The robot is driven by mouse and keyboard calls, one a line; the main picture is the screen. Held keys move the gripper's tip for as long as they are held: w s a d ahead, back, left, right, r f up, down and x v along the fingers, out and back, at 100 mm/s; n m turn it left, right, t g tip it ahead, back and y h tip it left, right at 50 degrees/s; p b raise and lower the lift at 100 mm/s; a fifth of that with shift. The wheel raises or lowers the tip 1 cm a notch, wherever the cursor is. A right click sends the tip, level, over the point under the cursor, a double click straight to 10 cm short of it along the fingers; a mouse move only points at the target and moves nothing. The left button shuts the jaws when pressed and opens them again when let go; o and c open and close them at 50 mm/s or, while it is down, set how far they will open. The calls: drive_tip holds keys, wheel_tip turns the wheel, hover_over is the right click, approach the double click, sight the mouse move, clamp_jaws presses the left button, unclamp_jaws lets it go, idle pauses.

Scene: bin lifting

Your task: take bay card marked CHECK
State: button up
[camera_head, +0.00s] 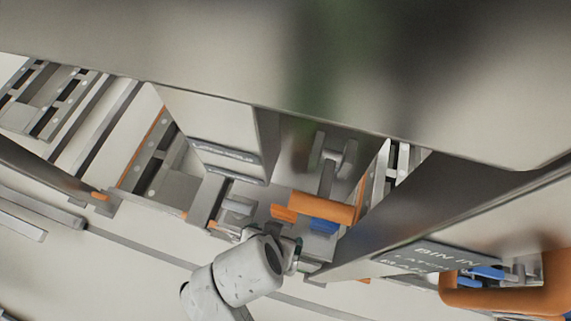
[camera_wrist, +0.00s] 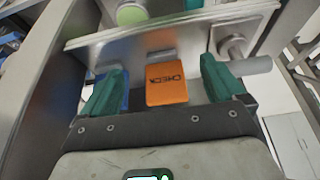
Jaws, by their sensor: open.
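In the wrist view an orange card (camera_wrist: 167,84) printed CHECK hangs below the edge of a metal plate (camera_wrist: 180,35). My gripper (camera_wrist: 163,74) is open, with one green finger on each side of the card. Gaps show between the fingers and the card, and nothing is held. In the head view my gripper (camera_head: 292,252) is at the front of the metal bay, partly hidden by my white arm. Which orange piece there is the card I cannot tell.
A blue piece (camera_wrist: 124,92) shows beside the left finger, and a grey peg (camera_wrist: 233,48) is near the right one. In the head view an orange bar (camera_head: 325,207) and a blue block (camera_head: 324,227) are close above my gripper. A "BIN IN" sign (camera_head: 430,257) is at right.

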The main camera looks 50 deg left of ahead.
sight(284, 210)
drive_tip(key=w+a, duration=0.2)
drive_tip(key=w, duration=0.1)
drive_tip(key=w+a+p, duration=0.1)
drive_tip(key=w, duration=0.1)
drive_tip(key=shift+r, duration=0.1)
drive_tip(key=shift+w+a+f, duration=0.15)
drive_tip(key=shift+w+f, duration=0.05)
drive_tip(key=shift+w, duration=0.05)
drive_tip(key=shift+w+f, duration=0.1)
drive_tip(key=shift+f, duration=0.35)
drive_tip(key=c, duration=1.4)
drive_tip(key=shift+r, duration=0.15)
